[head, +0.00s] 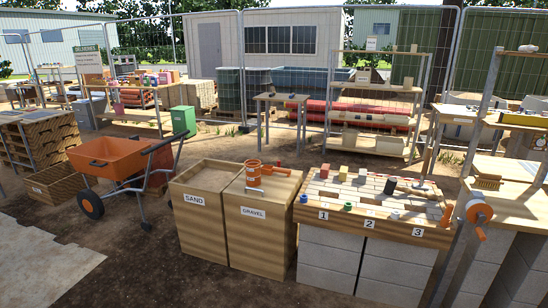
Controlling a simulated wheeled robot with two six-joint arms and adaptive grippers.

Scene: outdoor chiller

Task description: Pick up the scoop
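An orange object with a handle, which looks like the scoop (277,170), lies on top of the wooden gravel bin (259,219), toward its back. Its exact shape is too small to make out. An orange cup-like container (253,173) with a pale band stands upright just left of it on the same bin top. Neither of my grippers is in view, so nothing is seen touching the scoop.
The open sand bin (203,212) adjoins the gravel bin. At right, a brick-topped bench (360,231) holds colored blocks and small tools. An orange wheelbarrow (107,157) stands left. Dirt ground in front is clear.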

